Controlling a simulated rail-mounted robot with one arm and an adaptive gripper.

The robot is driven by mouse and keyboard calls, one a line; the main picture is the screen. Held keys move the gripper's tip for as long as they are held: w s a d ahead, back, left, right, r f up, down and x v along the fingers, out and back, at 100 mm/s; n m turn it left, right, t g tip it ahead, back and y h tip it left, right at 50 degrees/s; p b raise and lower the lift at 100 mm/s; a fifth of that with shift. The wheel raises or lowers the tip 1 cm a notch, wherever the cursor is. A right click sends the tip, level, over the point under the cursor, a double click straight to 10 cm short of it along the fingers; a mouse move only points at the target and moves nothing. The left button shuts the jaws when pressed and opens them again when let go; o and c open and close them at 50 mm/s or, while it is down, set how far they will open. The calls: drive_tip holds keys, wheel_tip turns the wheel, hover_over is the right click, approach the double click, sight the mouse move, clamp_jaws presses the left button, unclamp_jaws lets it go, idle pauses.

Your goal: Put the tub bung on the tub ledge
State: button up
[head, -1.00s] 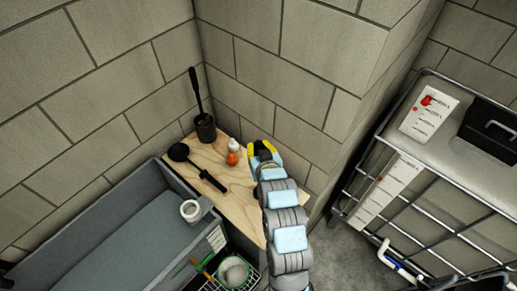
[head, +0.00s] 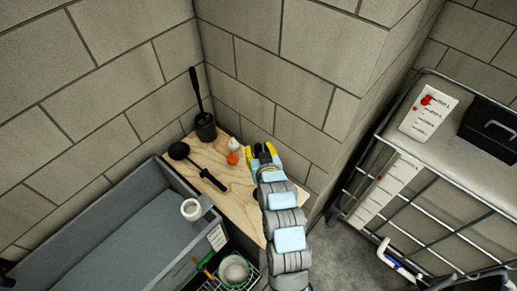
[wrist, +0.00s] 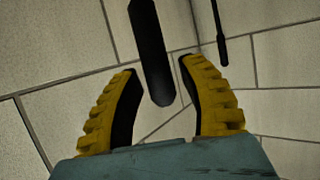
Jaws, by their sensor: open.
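The grey tub (head: 52,236) is at the lower left in the head view. A pale wooden ledge (head: 226,166) runs along its end, in the wall corner. My gripper (head: 263,149) is over the ledge's far right part, with its yellow fingers spread apart. In the wrist view, a black round-ended bar (wrist: 152,55) is between the open fingers (wrist: 158,95), with gaps on both sides.
A black pot with a brush (head: 205,127), a black ladle (head: 197,168), a white item (head: 234,144) and an orange item (head: 232,158) are on the ledge. A white cup (head: 191,209) is by the tub's rim. Block walls close in behind. A caged tank (head: 440,165) stands right.

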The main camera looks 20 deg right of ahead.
drive_tip(key=shift+s+r, duration=0.25)
drive_tip(key=shift+s, duration=0.35)
drive_tip(key=p+v, duration=0.4)
drive_tip(key=v, duration=0.6)
drive_tip(key=shift+s+r+p, duration=0.25)
drive_tip(key=shift+s+p, duration=0.05)
drive_tip(key=shift+p, duration=0.05)
drive_tip(key=shift+a, duration=0.1)
